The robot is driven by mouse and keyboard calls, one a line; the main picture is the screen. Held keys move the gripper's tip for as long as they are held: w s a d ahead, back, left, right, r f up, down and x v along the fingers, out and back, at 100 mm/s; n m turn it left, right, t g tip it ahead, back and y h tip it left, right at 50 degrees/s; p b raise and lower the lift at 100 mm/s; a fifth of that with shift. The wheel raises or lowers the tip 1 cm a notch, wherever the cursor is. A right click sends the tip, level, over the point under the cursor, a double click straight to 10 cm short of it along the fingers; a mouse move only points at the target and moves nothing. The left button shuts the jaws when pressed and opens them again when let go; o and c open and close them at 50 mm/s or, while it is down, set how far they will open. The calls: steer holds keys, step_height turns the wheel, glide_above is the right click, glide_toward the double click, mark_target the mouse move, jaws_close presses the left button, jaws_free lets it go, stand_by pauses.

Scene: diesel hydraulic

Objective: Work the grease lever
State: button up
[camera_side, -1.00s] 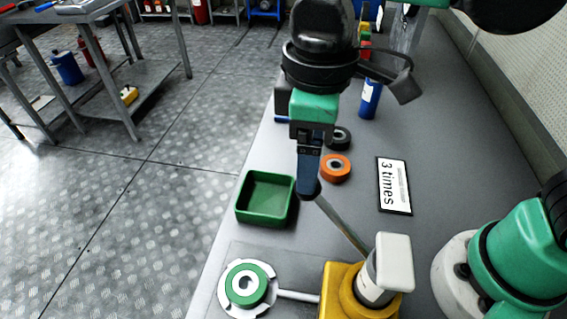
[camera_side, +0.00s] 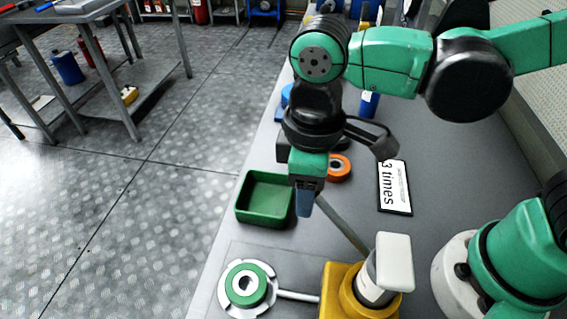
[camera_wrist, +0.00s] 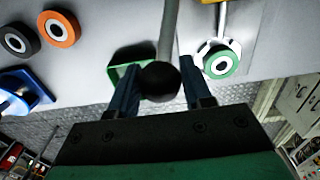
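The grease lever is a grey rod (camera_side: 340,222) slanting up and left from the yellow pump base (camera_side: 345,297). The rod also shows in the wrist view (camera_wrist: 168,35), ending in a black ball knob (camera_wrist: 160,82). My gripper (camera_side: 303,208) points down over the lever's upper end and hides the knob in the side view. In the wrist view my gripper's two blue fingers (camera_wrist: 160,75) stand apart, one on each side of the knob. The fingers look open; I cannot tell whether either touches the knob. A sign reading "3 times" (camera_side: 394,187) lies right of the lever.
A green tray (camera_side: 264,199) sits left of my gripper. A green-ringed hub (camera_side: 247,284) on a white mount joins the pump by a rod. An orange ring (camera_side: 340,168) lies behind the gripper. A white block (camera_side: 394,262) tops the pump.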

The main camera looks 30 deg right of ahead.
steer(key=shift+c, duration=1.4)
steer(key=shift+w+a+f, duration=0.25)
steer(key=shift+f, duration=0.25)
steer(key=shift+w+a+f, duration=0.2)
steer(key=shift+w+f, duration=0.05)
steer(key=shift+f, duration=0.2)
steer(key=shift+w+a+f, duration=0.15)
steer(key=shift+a+f, duration=0.05)
steer(key=shift+f, duration=0.3)
steer(key=shift+w+a+f, duration=0.15)
steer(key=shift+a+f, duration=0.05)
steer(key=shift+f, duration=0.4)
steer(key=shift+w+a+f, duration=0.15)
steer(key=shift+w+f, duration=0.05)
steer(key=shift+f, duration=0.75)
steer(key=shift+s+d+r, duration=0.1)
steer(key=shift+r, duration=0.45)
steer(key=shift+s+d+r, duration=0.1)
steer(key=shift+r, duration=0.4)
